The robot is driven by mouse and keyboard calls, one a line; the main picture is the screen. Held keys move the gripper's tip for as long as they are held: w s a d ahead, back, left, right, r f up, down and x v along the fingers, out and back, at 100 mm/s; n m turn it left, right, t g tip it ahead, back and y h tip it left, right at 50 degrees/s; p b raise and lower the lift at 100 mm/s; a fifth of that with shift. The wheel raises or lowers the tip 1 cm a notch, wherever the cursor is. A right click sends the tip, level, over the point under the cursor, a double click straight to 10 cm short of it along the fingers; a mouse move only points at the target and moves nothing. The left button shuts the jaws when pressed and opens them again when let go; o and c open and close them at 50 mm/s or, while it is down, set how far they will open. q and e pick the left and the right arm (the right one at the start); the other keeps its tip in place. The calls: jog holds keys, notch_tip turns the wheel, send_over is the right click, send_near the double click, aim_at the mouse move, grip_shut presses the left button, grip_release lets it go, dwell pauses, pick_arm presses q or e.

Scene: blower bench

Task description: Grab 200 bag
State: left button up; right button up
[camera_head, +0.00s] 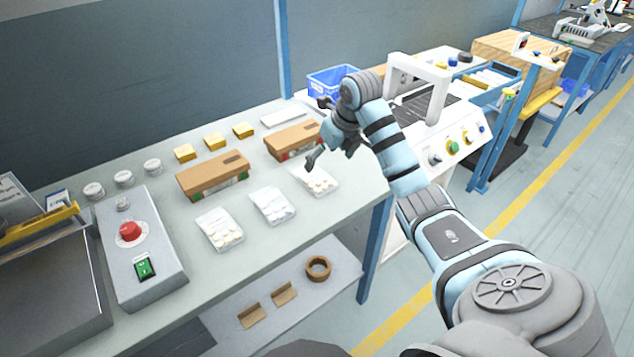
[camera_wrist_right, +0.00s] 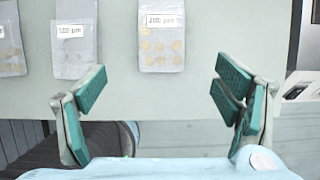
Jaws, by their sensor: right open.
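Three clear bags lie in a row on the grey bench. The right-hand bag (camera_head: 318,182) has a label that appears to read 200 µm in the right wrist view (camera_wrist_right: 163,45), with pale round pieces inside. The middle bag (camera_head: 271,206) has a label that looks like 500 µm in the wrist view (camera_wrist_right: 75,50). The left bag (camera_head: 219,230) is cut off at the wrist view's edge (camera_wrist_right: 10,45). My right gripper (camera_head: 318,132) is open and empty above the right-hand bag, its fingers apart below that bag in the wrist view (camera_wrist_right: 160,90). My left gripper is out of view.
Two brown cartons (camera_head: 213,177) (camera_head: 292,141) stand behind the bags, with yellow blocks (camera_head: 214,141) further back. A control box (camera_head: 141,262) with a red button is at left. A blue bin (camera_head: 331,82) and a white machine (camera_head: 440,120) stand beyond my arm.

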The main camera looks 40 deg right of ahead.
aim_at(317, 179)
jog(key=x, duration=0.3)
jog(key=b+x, duration=0.1)
jog(key=x, duration=0.6)
jog(key=shift+w+d+f+b, duration=0.1)
jog(key=shift+w+f+b, duration=0.05)
jog(key=shift+w+b, duration=0.3)
jog(key=shift+f, duration=0.2)
jog(key=shift+c, duration=0.4)
jog(key=shift+s, duration=0.15)
jog(key=c, duration=1.2)
